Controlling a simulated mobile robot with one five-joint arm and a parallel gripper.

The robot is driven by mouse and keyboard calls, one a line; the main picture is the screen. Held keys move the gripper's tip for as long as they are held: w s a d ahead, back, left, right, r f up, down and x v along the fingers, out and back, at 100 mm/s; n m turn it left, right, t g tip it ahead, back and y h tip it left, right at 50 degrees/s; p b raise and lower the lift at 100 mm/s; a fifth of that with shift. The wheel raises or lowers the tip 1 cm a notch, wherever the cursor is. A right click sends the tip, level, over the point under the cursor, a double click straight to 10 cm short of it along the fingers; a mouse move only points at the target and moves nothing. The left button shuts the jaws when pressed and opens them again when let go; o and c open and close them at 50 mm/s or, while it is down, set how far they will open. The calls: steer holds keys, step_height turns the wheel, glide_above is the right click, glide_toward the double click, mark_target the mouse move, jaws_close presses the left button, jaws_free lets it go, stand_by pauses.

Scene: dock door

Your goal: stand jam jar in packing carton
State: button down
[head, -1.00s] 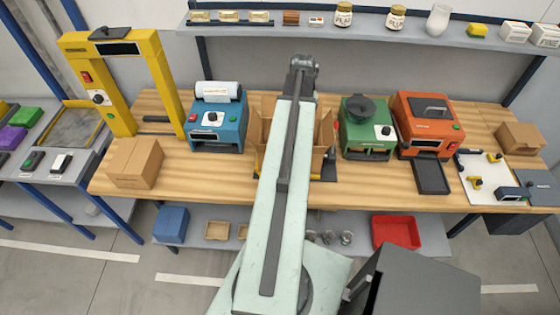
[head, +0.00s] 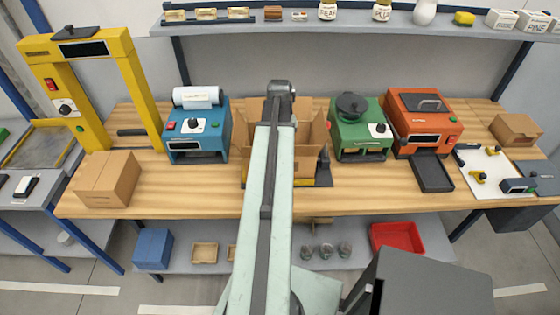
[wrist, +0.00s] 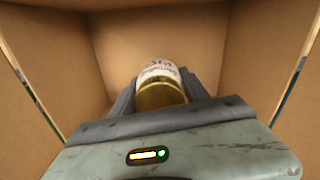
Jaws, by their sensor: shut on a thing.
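The packing carton (head: 310,133) stands open on the workbench, between the blue machine and the green machine. My arm covers its middle in the head view. In the wrist view the carton's brown inner walls (wrist: 180,40) surround my gripper (wrist: 160,100). My gripper is shut on the jam jar (wrist: 160,88), which has a gold lid and a white label with dark print. The jar is inside the carton's walls. Its far end is not clear, so I cannot tell whether it touches the carton floor.
A blue machine (head: 198,135) stands left of the carton and a green machine (head: 358,130) close on its right. An orange machine (head: 422,125) is farther right. A closed carton (head: 105,178) sits at the bench's left. A shelf (head: 350,25) with jars and boxes runs above.

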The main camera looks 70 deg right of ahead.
steer(key=shift+f+b, duration=1.95)
steer(key=shift+b, duration=0.05)
steer(key=c, duration=0.6)
jaws_free()
steer(key=shift+r, duration=0.1)
steer(key=shift+o, duration=0.2)
step_height(320, 180, up, 13)
steer(key=p, duration=1.2)
steer(key=shift+f+p, duration=0.2)
steer(key=shift+p, duration=0.2)
steer(key=shift+f, duration=0.1)
